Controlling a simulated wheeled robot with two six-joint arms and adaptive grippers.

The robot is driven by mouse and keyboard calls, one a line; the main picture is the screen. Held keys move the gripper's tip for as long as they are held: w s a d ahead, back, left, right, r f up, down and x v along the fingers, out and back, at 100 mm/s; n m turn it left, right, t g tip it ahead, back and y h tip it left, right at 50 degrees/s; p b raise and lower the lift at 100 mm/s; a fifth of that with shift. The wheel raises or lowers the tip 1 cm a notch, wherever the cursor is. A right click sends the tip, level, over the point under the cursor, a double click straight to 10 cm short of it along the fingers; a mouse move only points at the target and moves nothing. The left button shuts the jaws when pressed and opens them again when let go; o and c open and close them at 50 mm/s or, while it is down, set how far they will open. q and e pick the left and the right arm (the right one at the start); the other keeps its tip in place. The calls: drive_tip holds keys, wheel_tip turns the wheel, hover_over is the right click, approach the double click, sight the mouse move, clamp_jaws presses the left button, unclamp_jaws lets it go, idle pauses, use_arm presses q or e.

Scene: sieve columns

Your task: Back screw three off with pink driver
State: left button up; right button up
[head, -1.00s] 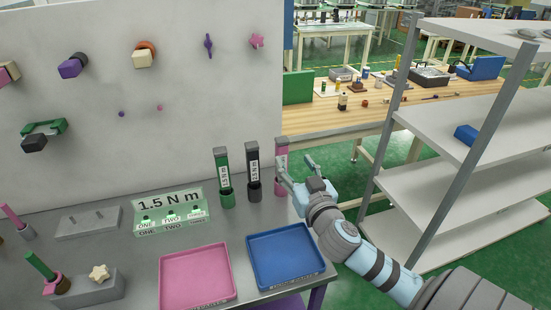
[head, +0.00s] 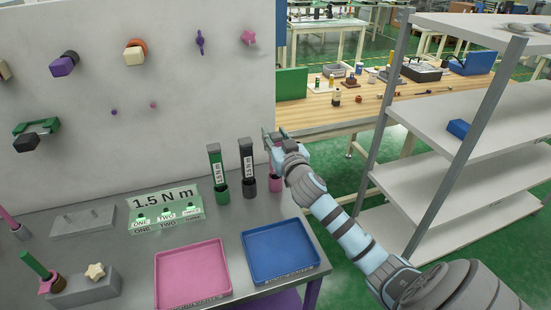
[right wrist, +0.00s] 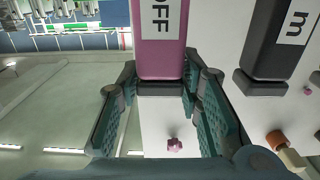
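The pink driver (head: 276,163) stands upright in its holder at the right end of the driver row, partly hidden by my right gripper (head: 274,138). In the right wrist view the pink driver (right wrist: 160,45), labelled OFF, lies between the tips of my right gripper (right wrist: 160,75). The fingers are apart, one close on each side of it; I cannot tell whether they touch. The green block (head: 165,212), marked 1.5 N m, has positions ONE, TWO and THREE with small pieces too small to make out. My left gripper is out of view.
The green driver (head: 216,170) and black driver (head: 247,165) stand just left of the pink one. The pink tray (head: 192,273) and blue tray (head: 281,251) lie in front. A grey shelf (head: 450,120) stands to the right.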

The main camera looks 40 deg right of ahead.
clamp_jaws()
